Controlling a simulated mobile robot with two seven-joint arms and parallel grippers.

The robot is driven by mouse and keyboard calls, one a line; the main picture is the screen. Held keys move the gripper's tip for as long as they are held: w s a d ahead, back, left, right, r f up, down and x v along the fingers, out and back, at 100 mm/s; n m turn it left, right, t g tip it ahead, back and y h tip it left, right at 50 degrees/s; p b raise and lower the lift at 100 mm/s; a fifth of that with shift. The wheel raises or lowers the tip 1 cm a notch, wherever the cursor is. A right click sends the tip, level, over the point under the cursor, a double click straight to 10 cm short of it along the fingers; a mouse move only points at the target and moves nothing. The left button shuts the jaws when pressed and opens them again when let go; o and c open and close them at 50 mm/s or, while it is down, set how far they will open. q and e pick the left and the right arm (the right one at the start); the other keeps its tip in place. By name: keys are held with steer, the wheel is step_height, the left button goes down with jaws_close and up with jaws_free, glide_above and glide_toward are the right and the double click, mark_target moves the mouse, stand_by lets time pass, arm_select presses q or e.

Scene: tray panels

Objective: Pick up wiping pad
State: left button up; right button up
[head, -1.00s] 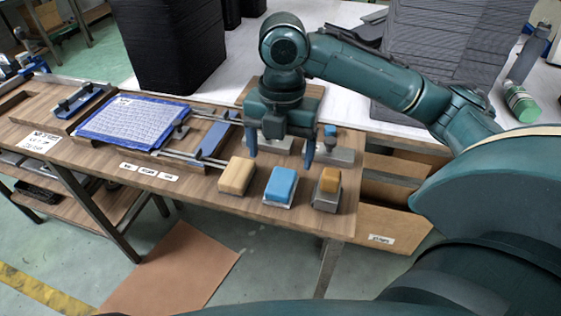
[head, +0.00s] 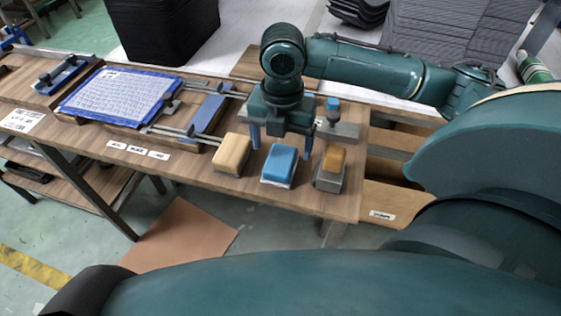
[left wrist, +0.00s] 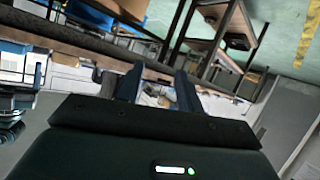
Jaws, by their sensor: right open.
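Three pad-like blocks stand in a row near the table's front edge in the head view: a tan one (head: 232,154), a blue one on a pale base (head: 279,164), and a yellow one on a grey base (head: 330,169). I cannot tell for sure which is the wiping pad. My right gripper (head: 282,146) points down just behind the blue block, fingers apart and empty. Its fingertips look close to the block, but I cannot tell whether they touch it. My left gripper (left wrist: 157,92) shows in the left wrist view, fingers apart with nothing between them.
A grey block with a blue-topped knob (head: 338,129) stands right of my right gripper. A blue-framed printed sheet (head: 121,94) and metal rails (head: 188,132) lie to the left. An open wooden compartment (head: 391,166) is beyond the table's right end. White labels line the front edge.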

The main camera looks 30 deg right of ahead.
mark_target(282, 155)
steer(key=f, duration=0.3)
steer(key=f+b, duration=0.1)
steer(key=f, duration=0.1)
steer(key=shift+w+d, duration=0.2)
steer(key=shift+w, duration=0.05)
steer(key=shift+r, duration=0.1)
steer(key=c, duration=1.1)
